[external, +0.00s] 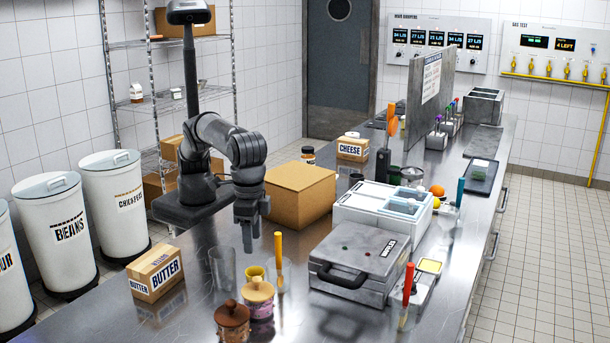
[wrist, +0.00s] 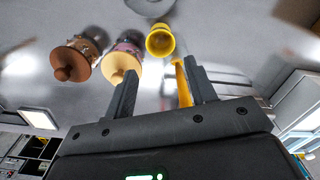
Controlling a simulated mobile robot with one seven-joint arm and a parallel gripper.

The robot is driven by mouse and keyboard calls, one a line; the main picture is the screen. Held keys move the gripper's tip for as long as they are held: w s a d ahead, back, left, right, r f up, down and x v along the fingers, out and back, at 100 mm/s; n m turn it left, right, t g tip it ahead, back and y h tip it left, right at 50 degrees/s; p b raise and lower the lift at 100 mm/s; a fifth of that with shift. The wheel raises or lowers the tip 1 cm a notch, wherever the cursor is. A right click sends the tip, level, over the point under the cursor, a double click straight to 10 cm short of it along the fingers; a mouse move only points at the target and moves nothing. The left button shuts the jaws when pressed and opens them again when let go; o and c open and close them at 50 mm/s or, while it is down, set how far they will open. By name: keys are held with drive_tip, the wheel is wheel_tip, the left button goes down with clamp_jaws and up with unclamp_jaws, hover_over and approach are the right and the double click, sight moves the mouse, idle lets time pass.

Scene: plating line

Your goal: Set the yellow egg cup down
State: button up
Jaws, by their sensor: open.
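The yellow egg cup (external: 256,273) stands on the steel counter, partly hidden in the external view behind a jar with a tan lid. In the wrist view the egg cup (wrist: 160,40) sits beyond my fingertips, with its round rim and inside showing. My gripper (external: 249,247) is above the counter, pointing down, close to the egg cup. In the wrist view my gripper (wrist: 160,70) has its two fingers spread wide, with nothing held between them. The egg cup looks apart from both fingers.
The tan-lidded jar (external: 258,297) and a brown-lidded jar (external: 232,322) stand in front of the egg cup. A clear glass (external: 222,270) stands left, and an upright yellow handle (external: 279,258) right. The butter box (external: 155,275), cardboard box (external: 300,192) and grey waffle maker (external: 360,258) lie farther around.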

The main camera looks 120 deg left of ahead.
drive_tip(key=a+r+h, duration=0.1)
drive_tip(key=a+r, duration=1)
drive_tip(key=a, duration=0.4)
drive_tip(key=s+a+r+t, duration=0.1)
drive_tip(key=s+a+r, duration=0.25)
drive_tip(key=a, duration=0.45)
drive_tip(key=s+a+r+t, duration=0.1)
drive_tip(key=s+a+r, duration=0.25)
drive_tip(key=a, duration=0.35)
drive_tip(key=s+a+f+m+t, duration=0.2)
drive_tip(key=s+a, duration=0.8)
drive_tip(key=s, duration=0.4)
drive_tip(key=s+a+f+m, duration=0.1)
drive_tip(key=s+f, duration=0.3)
drive_tip(key=s, duration=0.4)
drive_tip(key=s+a+f+m+t+y, duration=0.1)
drive_tip(key=s+a+f, duration=0.3)
drive_tip(key=s, duration=0.4)
drive_tip(key=shift+a+f+t, duration=0.2)
drive_tip(key=shift+f+t, duration=0.1)
drive_tip(key=shift+f, duration=0.45)
drive_tip(key=shift+s+a+f, duration=0.1)
drive_tip(key=shift+s+f, duration=0.2)
drive_tip(key=shift+f, duration=0.1)
